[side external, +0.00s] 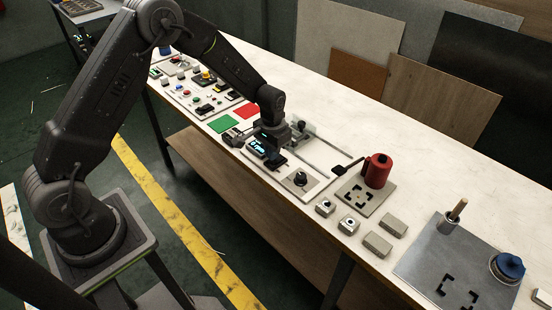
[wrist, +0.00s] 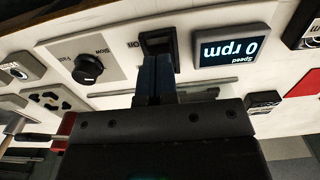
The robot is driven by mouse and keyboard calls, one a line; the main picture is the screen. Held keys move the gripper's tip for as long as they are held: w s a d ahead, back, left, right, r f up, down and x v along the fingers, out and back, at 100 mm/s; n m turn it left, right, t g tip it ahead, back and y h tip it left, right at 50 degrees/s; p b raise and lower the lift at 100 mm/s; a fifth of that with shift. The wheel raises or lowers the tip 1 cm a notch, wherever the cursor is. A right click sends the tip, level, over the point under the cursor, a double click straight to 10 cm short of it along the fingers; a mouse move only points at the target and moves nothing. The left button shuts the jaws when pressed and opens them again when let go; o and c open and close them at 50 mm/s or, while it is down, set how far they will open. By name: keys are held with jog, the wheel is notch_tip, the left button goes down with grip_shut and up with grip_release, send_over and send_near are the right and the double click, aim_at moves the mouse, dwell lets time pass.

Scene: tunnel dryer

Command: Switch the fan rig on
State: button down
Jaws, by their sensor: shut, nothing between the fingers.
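The fan rig's speed display (wrist: 229,48) reads 0 rpm, upside down in the wrist view; it also glows in the side view (side external: 258,146). A black switch (wrist: 157,40) in a dark frame sits between the display and the speed knob, with a partly visible label beside it. The round black knob (wrist: 89,67) has Slow and Fast marks; it also shows in the side view (side external: 299,179). My gripper (wrist: 154,60) is shut and empty, its fingertips at the switch and covering part of it. I cannot tell whether they touch it or which way it is set.
A red can (side external: 377,171) stands on a grey plate right of the rig. Small grey blocks (side external: 379,243) lie near the front edge. Green (side external: 223,123) and red (side external: 246,110) squares and a panel of buttons (side external: 203,90) lie to the left. Bare worktop (side external: 330,105) runs behind.

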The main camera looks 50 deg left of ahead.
jog(key=shift+f, duration=0.8)
dwell(0.4)
jog(key=shift+r, duration=3.5)
jog(key=shift+r, duration=0.15)
jog(key=s+d+r+t, duration=0.1)
jog(key=s+r, duration=0.5)
jog(key=r, duration=0.3)
jog(key=s+d+r+t, duration=0.1)
jog(key=s+r+t, duration=0.1)
jog(key=s+r, duration=0.5)
jog(key=s+d+r+t, duration=0.1)
jog(key=s+r, duration=0.4)
jog(key=s, duration=0.8)
jog(key=shift+s+d+r+t, duration=0.2)
jog(key=shift+s+r+t, duration=0.15)
jog(key=shift+t, duration=0.45)
